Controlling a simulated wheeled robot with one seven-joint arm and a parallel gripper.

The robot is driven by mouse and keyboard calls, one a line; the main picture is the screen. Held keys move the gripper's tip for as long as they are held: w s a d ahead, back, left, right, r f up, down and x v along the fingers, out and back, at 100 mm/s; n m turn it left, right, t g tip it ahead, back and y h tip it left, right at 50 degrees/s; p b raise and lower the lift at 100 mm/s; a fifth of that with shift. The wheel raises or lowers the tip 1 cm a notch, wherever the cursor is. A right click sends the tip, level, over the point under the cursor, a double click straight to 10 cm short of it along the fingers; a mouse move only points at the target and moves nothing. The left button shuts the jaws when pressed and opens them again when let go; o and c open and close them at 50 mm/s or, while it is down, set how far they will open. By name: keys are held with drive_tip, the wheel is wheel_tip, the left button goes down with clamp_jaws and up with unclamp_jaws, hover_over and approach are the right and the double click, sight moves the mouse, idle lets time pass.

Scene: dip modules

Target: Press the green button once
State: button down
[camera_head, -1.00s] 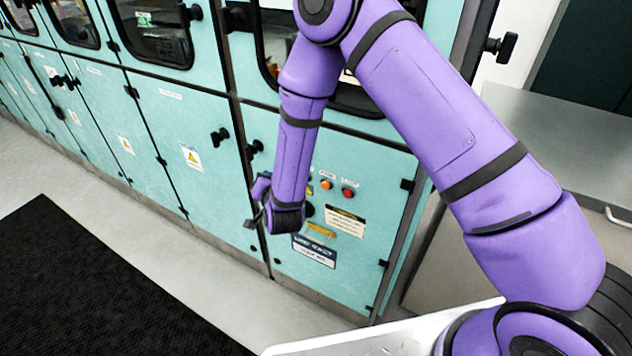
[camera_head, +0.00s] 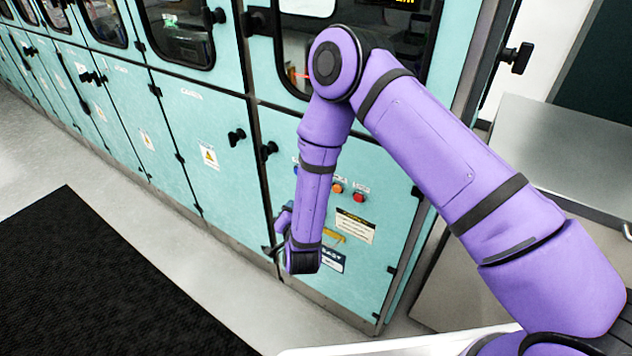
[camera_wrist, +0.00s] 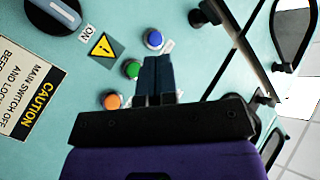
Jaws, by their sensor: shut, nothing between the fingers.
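The green button (camera_wrist: 132,69) is in the wrist view, on the teal cabinet panel, between a blue button (camera_wrist: 154,39) and an orange button (camera_wrist: 113,101). My gripper (camera_wrist: 157,60) is shut and empty, its fingertips pointing at the panel. In that view the tips appear just right of the green button and below the blue one; the gap to the panel is hard to judge. In the head view the green button is hidden behind my forearm, and the gripper (camera_head: 275,248) is partly seen at the forearm's lower end.
The panel also has a red button (camera_head: 358,196), a black rotary switch (camera_wrist: 52,14), a yellow warning triangle (camera_wrist: 103,48) and a caution label (camera_wrist: 38,100). Black door handles (camera_head: 236,136) stick out. A black mat (camera_head: 100,290) lies on the floor.

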drive_tip(key=w+d, duration=0.5)
drive_tip(key=w, duration=0.1)
drive_tip(key=shift+w, duration=0.3)
drive_tip(key=shift+d, duration=0.1)
idle(1.9)
drive_tip(key=shift+w+d, duration=0.2)
drive_tip(key=shift+w, duration=0.15)
